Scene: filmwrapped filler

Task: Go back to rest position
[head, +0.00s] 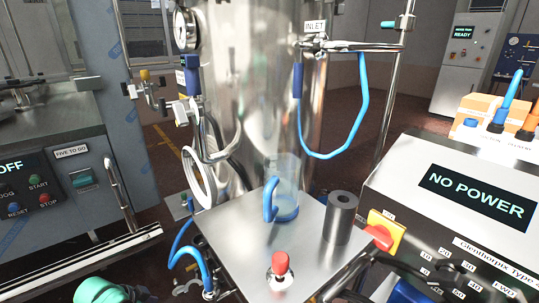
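Neither of my grippers shows clearly in the head view, and I see no arm of mine reaching in. A tall shiny steel vessel (245,85) stands in the middle, with an "INLET" label (315,26) at its upper right. In front of it is a flat metal plate (240,240). On the plate stand a clear container with a blue base and blue handle (287,210), a dark grey hollow cylinder (340,217) and a red-topped knob (280,264). A blue hose (362,105) hangs in a loop at the vessel's right.
At left is a machine with a button panel (32,195) reading "OFF". At right is a console with a "NO POWER" screen (476,196) and a red and yellow switch (383,232). An orange box (480,106) stands behind it. A "READY" cabinet (470,60) is farther back.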

